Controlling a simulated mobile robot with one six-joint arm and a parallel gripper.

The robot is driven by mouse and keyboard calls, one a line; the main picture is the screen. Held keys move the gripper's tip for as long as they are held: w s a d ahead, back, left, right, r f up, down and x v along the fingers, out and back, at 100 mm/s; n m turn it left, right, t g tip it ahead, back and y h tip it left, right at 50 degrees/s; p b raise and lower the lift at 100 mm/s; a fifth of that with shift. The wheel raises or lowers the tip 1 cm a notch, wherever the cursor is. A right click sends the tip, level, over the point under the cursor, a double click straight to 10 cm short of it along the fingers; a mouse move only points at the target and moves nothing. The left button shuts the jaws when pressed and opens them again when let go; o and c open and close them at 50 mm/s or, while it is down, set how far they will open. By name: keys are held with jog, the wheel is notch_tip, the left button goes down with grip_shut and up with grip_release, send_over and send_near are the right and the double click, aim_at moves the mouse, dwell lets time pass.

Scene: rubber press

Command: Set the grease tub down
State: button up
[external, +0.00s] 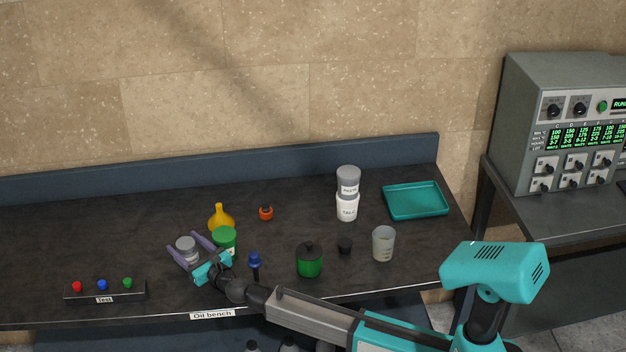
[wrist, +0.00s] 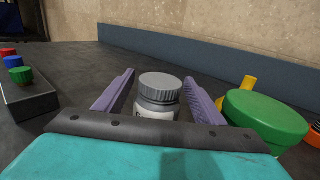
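A small tub with a ribbed grey lid (external: 186,243) appears to stand upright on the dark oil bench (external: 120,220), at the left. It also shows in the middle of the wrist view (wrist: 158,88), with a pale label too cut off to read; it looks like the grease tub. My gripper (external: 181,240) reaches around it, one purple finger on each side. In the wrist view the fingers (wrist: 160,75) are spread, with a gap between each finger and the tub. The tub's lower part is hidden behind my gripper's body.
A green-lidded tub (external: 224,236) stands close to my right finger, with a yellow flask (external: 221,217) behind. A button box (external: 105,292) is at the front left. A paste jar (external: 348,180) sits on a talc jar (external: 347,208). The far left of the bench is clear.

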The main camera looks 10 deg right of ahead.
jog(key=shift+s+r, duration=0.1)
jog(key=shift+r, duration=0.1)
dwell(0.3)
jog(key=shift+v, duration=5.95)
jog(key=shift+o, duration=0.6)
jog(key=shift+a, duration=0.1)
jog(key=shift+w+a+m+t+h+p, duration=0.3)
jog(key=shift+a+m+h, duration=0.1)
jog(key=shift+a+h, duration=0.1)
jog(key=shift+w+a+r+m+t+h+p, duration=0.15)
jog(key=shift+a+m+t+h+p, duration=0.1)
jog(key=shift+a+m+h+p, duration=0.25)
jog(key=shift+w+a+f+m+t+h+p, duration=0.1)
jog(key=shift+a+m+t+h+p, duration=0.2)
jog(key=shift+a+h+p, duration=0.35)
jog(key=shift+s+a+r+m+t+h+p, duration=0.1)
jog(key=shift+a+m+t+h+p, duration=0.2)
jog(key=shift+h, duration=0.25)
jog(key=shift+s+a+m+t+h+p, duration=0.1)
jog(key=shift+a+m+h+p, duration=0.2)
jog(key=shift+m+h, duration=0.15)
jog(key=shift+s+a+m+t+h+p, duration=0.2)
jog(key=shift+m+h+p, duration=0.15)
jog(key=shift+h, duration=0.3)
jog(key=shift+s+a+m+t+h+p, duration=0.15)
jog(key=shift+s+m+h+p, duration=0.1)
jog(key=shift+m+h, duration=0.25)
jog(key=shift+d, duration=0.1)
